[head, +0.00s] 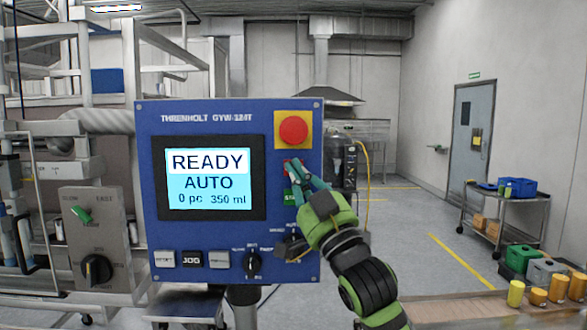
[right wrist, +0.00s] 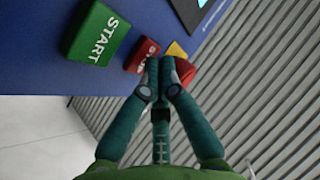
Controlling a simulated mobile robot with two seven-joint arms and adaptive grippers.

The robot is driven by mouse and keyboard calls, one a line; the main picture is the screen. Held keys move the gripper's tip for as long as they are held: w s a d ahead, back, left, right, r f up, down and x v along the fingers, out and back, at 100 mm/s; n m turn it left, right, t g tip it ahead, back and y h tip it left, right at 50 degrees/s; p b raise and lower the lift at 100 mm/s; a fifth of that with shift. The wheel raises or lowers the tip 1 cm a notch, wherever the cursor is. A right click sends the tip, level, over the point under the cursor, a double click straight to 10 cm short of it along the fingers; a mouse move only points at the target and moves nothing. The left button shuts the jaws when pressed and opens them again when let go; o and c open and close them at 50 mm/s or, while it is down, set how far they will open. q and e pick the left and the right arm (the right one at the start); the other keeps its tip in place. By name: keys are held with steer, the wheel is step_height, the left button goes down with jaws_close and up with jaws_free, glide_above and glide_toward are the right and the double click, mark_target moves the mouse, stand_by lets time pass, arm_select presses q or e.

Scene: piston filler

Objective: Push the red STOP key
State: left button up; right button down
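The blue control panel (head: 228,115) faces me. Its red STOP key (head: 287,163) sits between the round red button above and the green START key (head: 289,197) below, partly hidden by my right gripper (head: 299,172). In the right wrist view, the STOP key (right wrist: 141,56) shows beside the START key (right wrist: 97,35). The fingertips of my right gripper (right wrist: 160,66) are together and empty, and overlap the STOP key's edge in that view. I cannot tell whether they touch it. My left gripper is not in view.
The round red button (head: 293,130) on its yellow plate (head: 278,117) is just above the STOP key. The panel screen (head: 209,178) reads READY, AUTO, 0 pc, 350 ml. Black knobs (head: 252,264) and small keys line the panel's lower part. A cart (head: 485,225) stands far right.

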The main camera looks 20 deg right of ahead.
steer(key=shift+s, duration=0.1)
steer(key=shift+s+a+f, duration=0.1)
steer(key=shift+s+a, duration=0.1)
steer(key=shift+s, duration=0.45)
steer(key=s, duration=0.2)
steer(key=s+a, duration=0.1)
steer(key=s, duration=0.1)
steer(key=shift+s+a, duration=0.2)
steer(key=shift+s, duration=0.2)
stand_by(0.7)
